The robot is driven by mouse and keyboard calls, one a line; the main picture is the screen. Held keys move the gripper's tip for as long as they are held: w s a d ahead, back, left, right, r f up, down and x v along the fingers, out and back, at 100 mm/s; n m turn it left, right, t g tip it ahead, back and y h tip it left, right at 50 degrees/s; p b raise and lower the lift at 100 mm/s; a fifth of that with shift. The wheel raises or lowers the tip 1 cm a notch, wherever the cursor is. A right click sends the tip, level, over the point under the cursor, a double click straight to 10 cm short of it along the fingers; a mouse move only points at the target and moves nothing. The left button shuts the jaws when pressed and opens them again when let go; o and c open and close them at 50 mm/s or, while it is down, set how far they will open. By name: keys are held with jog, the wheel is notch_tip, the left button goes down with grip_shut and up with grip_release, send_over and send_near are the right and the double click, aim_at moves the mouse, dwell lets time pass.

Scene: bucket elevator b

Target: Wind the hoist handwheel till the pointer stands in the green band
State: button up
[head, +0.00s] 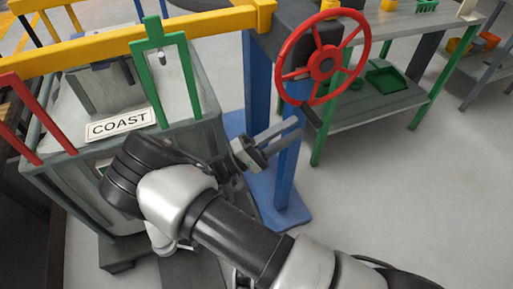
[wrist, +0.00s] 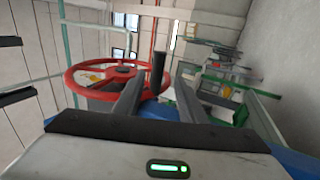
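The red hoist handwheel (head: 323,65) is on the blue post at the top centre right of the head view. It also shows in the wrist view (wrist: 85,72), left of centre. A dark handle (head: 311,117) projects from its lower rim; in the wrist view this handle (wrist: 158,72) stands upright beyond the fingertips, in line with the gap between them. My gripper (head: 299,127) is open and empty, just below and left of the handle. Its two fingers also show in the wrist view (wrist: 161,80). I cannot make out the pointer or the green band.
A grey cabinet with a COAST sign (head: 121,124) stands left, with green (head: 184,75) and red frames. A yellow beam (head: 150,38) runs above it to the blue post (head: 258,85). A green-legged bench (head: 375,108) stands behind the wheel. The right floor is clear.

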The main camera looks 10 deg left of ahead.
jog(key=v, duration=1.3)
jog(key=shift+s+a, duration=0.2)
jog(key=w+d+r+m+g+y, duration=0.1)
jog(key=d+r+m+g+y, duration=0.1)
jog(key=d+r+g+y, duration=0.4)
jog(key=w+d+r+m+g+y, duration=0.15)
jog(key=d+r+g, duration=0.25)
jog(key=d+g, duration=0.55)
jog(key=s+d+r+m+t+y, duration=0.3)
jog(key=s+d+r+t+y, duration=0.5)
jog(key=s+d+r+y, duration=0.5)
notch_tip(320, 180, up, 26)
jog(key=a+h+p, duration=0.1)
jog(key=p, duration=2.3)
jog(key=shift+w+p, duration=0.3)
jog(key=shift+p, duration=0.1)
